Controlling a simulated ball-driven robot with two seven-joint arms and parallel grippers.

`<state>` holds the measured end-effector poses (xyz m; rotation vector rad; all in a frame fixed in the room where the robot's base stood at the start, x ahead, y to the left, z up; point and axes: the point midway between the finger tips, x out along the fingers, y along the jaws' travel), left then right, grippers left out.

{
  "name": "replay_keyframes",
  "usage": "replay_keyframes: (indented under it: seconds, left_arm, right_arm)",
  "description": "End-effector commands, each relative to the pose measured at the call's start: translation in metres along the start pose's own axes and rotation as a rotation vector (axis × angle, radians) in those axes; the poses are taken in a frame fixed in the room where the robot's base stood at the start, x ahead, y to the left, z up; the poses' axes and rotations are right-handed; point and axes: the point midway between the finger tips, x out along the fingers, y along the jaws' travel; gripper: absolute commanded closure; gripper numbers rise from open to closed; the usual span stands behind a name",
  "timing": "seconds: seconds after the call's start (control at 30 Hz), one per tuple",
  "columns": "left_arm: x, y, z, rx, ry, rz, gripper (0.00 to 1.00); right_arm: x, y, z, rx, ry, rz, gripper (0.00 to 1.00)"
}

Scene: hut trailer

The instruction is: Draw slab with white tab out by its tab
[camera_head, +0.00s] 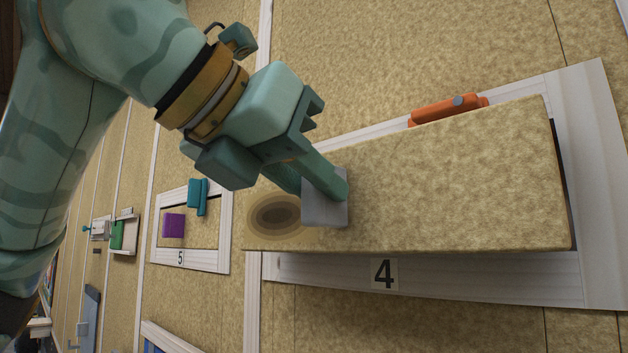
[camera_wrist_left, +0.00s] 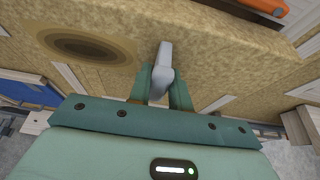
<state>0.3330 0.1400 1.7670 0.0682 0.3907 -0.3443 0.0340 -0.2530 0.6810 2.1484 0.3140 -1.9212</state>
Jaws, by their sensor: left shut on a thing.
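The slab (camera_head: 450,185) is a long tan, speckled block with a dark brown oval mark (camera_head: 274,215) near its left end. It stands proud of the white frame numbered 4 (camera_head: 450,281) and covers most of its opening. A dark gap shows along its right end. The pale grey-white tab (camera_head: 335,211) sticks out from the slab beside the oval. My left gripper (camera_head: 325,184) is shut on the tab. In the left wrist view the tab (camera_wrist_left: 163,62) sits between the two green fingers, with the slab (camera_wrist_left: 220,45) behind it. My right gripper is not in view.
An orange latch-like piece (camera_head: 448,110) lies at the frame's upper edge, close to the slab. Left of it, a smaller frame numbered 5 (camera_head: 190,259) holds a purple block (camera_head: 173,225) and a teal piece (camera_head: 198,194). Tan wall panels with white strips surround them.

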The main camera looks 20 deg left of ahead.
Motion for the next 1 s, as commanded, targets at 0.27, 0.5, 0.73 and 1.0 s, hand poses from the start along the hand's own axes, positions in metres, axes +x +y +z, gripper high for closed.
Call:
replay_keyframes:
  seconds: [0.27,0.5,0.73,1.0]
  left_arm:
    - [-0.025,0.000,-0.010,0.000,-0.004,0.001,1.00]
    - [-0.046,0.000,-0.018,0.000,-0.004,0.001,1.00]
    - [-0.053,0.000,-0.022,0.001,-0.002,0.000,1.00]
    - [-0.053,0.000,-0.021,0.000,-0.002,0.000,1.00]
  right_arm:
    - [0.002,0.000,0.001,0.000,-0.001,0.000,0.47]
    - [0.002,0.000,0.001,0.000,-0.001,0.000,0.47]
    - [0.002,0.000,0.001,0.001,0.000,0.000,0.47]
    - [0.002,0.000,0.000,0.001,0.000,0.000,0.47]
